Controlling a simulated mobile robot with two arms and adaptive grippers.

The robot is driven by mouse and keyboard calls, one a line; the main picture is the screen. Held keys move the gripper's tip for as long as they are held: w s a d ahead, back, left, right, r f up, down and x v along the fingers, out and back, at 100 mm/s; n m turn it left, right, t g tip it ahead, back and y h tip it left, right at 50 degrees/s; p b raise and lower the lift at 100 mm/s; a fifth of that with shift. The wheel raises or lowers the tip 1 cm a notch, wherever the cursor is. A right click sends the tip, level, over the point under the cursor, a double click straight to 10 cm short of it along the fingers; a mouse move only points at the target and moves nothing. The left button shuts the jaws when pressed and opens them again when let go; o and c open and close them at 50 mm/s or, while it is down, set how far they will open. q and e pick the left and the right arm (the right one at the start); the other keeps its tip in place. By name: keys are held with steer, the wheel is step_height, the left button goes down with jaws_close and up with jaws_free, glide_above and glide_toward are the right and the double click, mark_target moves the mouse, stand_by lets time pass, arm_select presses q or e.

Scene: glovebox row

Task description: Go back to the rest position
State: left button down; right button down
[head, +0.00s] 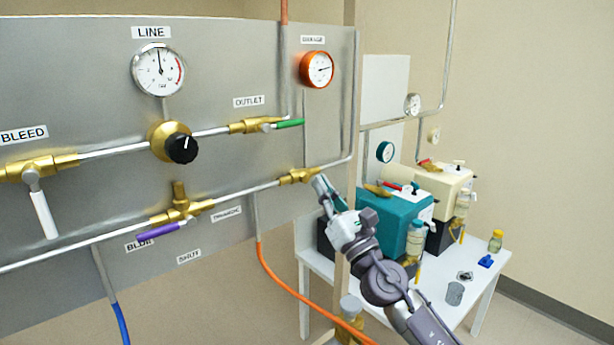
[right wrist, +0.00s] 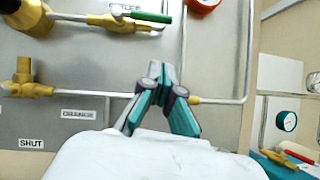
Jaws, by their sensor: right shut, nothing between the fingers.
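My right gripper (head: 321,184) is shut and empty in front of the right side of the grey panel (head: 225,60). Its fingertips are just below and right of a brass fitting (head: 299,176) on the lower pipe. Whether they touch anything there I cannot tell. In the right wrist view the closed fingers (right wrist: 161,72) overlap the lower pipe, below the green outlet handle (right wrist: 152,16). My left gripper is not in view.
The panel carries a LINE gauge (head: 159,70), a black knob (head: 182,149), a white bleed handle (head: 43,214) and a purple handle (head: 162,231). An orange hose (head: 292,292) hangs below. A white table (head: 482,285) with a teal pump (head: 392,218) stands behind my right arm.

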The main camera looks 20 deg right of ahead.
steer(key=shift+v, duration=1.05)
steer(key=shift+f, duration=0.1)
